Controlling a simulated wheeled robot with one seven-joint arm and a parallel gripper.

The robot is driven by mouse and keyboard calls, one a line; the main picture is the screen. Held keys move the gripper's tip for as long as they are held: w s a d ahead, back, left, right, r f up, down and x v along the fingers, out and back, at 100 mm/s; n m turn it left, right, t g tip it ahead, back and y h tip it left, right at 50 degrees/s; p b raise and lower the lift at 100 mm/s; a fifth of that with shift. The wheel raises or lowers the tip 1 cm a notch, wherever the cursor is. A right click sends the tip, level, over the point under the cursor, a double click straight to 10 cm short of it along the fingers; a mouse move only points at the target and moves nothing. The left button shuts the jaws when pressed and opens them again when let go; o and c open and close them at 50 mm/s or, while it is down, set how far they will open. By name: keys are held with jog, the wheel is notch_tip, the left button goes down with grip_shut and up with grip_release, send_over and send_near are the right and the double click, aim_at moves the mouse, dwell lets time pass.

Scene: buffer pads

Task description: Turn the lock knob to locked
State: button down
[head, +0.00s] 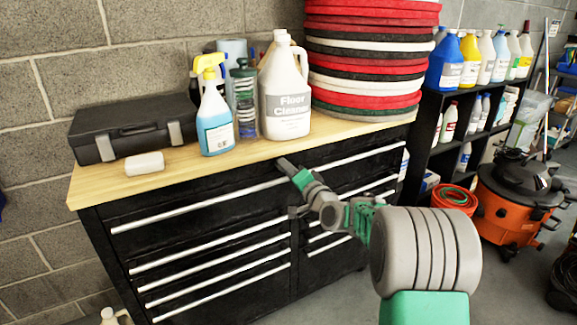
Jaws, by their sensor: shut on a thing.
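The black tool cabinet (200,236) stands under a wooden top, with its drawers closed. My gripper (283,164) reaches the upper front of the cabinet, just under the wooden edge and between the left and right drawer columns. It is shut at the cabinet front, on what its place suggests is the lock knob. The knob itself is hidden behind the gripper, so I cannot see which way it points.
On the wooden top (110,186) stand a black case (125,118), a spray bottle (214,118), a floor cleaner jug (285,95) and a stack of pads (367,60). An orange vacuum (510,205) and a bottle shelf (425,125) are to the right.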

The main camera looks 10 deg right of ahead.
jog(key=shift+m+p, duration=1.7)
jog(key=shift+m, duration=1.2)
jog(key=c, duration=1.1)
grip_release()
jog(key=shift+f, duration=0.15)
